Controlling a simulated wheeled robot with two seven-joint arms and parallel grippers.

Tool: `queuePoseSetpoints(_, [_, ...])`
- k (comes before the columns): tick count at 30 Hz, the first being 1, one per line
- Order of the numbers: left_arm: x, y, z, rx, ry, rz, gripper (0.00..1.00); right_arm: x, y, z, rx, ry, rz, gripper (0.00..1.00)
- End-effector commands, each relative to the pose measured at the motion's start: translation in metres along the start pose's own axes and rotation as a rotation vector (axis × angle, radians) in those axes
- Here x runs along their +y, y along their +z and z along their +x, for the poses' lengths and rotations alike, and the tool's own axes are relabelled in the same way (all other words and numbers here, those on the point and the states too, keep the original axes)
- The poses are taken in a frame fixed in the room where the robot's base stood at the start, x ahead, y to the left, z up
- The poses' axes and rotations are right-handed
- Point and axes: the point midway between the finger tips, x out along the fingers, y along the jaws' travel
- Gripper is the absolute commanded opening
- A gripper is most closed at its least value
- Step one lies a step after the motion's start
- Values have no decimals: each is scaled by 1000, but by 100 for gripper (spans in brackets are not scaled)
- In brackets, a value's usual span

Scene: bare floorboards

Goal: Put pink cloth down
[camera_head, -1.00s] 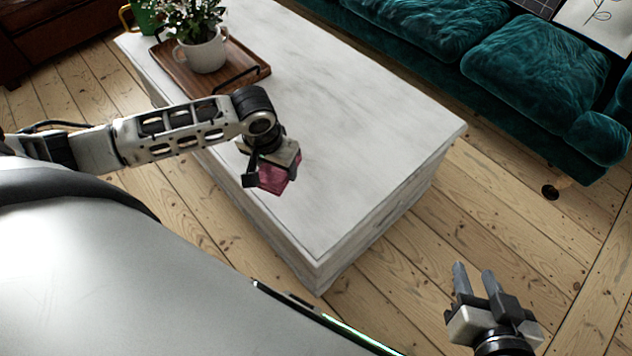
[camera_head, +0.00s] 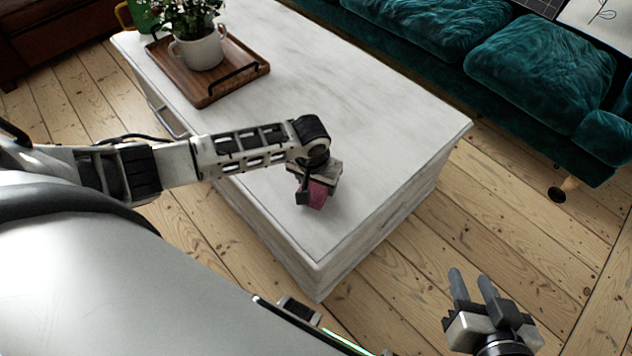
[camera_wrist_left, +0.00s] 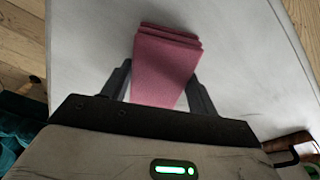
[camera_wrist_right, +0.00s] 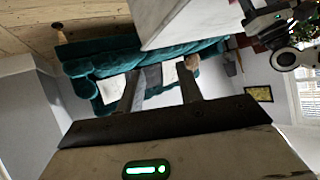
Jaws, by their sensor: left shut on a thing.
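The pink cloth (camera_head: 318,195) is folded and hangs at my left gripper (camera_head: 311,190), over the near part of the white table (camera_head: 330,90). In the left wrist view the folded cloth (camera_wrist_left: 166,62) lies between the two fingers of my left gripper (camera_wrist_left: 160,85), which is shut on it. I cannot tell whether the cloth touches the tabletop. My right gripper (camera_head: 474,290) is open and empty, over the floor to the right of the table. Its spread fingers also show in the right wrist view (camera_wrist_right: 163,90).
A wooden tray (camera_head: 235,84) with a potted plant (camera_head: 198,48) in a white cup stands at the table's far left. A teal sofa (camera_head: 530,70) is behind the table on the right. The tabletop between tray and cloth is clear.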

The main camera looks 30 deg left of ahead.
Motion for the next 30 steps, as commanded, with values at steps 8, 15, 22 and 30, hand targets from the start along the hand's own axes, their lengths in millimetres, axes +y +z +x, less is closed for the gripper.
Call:
queuePoseSetpoints(8, [0, 0, 2, 1, 0, 0, 65, 0, -2, 1, 5, 0, -1, 36])
queuePoseSetpoints(15, [0, 0, 1, 0, 0, 0, 81, 0, -6, -1, 17, 3, 2, 36])
queuePoseSetpoints(22, [0, -1, -10, 0, 0, 0, 81, 1, -10, -4, 19, 9, 3, 36])
queuePoseSetpoints(30, [-1, -1, -66, 2, 1, 0, 81, 2, -33, -24, 54, 29, -2, 36])
